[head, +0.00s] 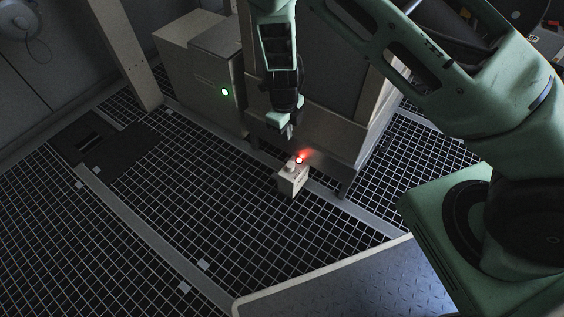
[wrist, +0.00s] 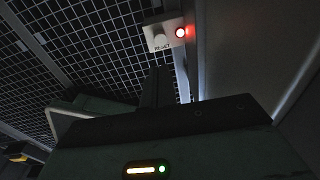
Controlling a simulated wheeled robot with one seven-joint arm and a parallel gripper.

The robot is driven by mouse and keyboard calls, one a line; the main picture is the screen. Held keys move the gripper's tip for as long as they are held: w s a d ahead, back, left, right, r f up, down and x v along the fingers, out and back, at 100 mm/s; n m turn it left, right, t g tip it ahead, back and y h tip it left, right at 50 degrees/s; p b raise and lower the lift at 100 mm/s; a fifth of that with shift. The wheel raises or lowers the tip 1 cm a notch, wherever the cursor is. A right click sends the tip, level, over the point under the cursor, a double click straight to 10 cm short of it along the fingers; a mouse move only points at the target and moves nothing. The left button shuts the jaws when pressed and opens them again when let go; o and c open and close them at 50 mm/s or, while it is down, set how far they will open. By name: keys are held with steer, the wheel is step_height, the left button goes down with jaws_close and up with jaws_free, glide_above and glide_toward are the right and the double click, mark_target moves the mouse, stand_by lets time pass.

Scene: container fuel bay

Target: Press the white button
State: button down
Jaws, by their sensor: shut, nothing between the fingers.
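A small pale box (head: 292,182) stands low beside the large cabinet in the head view, with a white button (head: 290,167) on its top and a glowing red lamp (head: 299,160) next to the button. In the wrist view the box shows at the top, with the white button (wrist: 160,41) left of the red lamp (wrist: 181,32) and blurred dark lettering. My gripper (head: 287,133) points down above the box and appears apart from it. In the wrist view its fingers (wrist: 158,86) are shut and empty, below the button in the picture.
A grey cabinet (head: 330,110) stands right behind the box. A lower unit (head: 205,85) with a green lamp (head: 225,92) is to the left. A pale post (head: 125,50) rises further left. Open grating floor (head: 190,190) lies left and in front.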

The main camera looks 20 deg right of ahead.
mark_target(290, 165)
steer(key=f+b, duration=0.3)
steer(key=f, duration=0.1)
steer(key=f+b, duration=0.3)
steer(key=f, duration=0.2)
steer(key=d+f+b, duration=0.1)
steer(key=f+b, duration=0.1)
steer(key=f, duration=0.2)
steer(key=shift+s+f+b, duration=0.1)
steer(key=shift+f+b, duration=0.3)
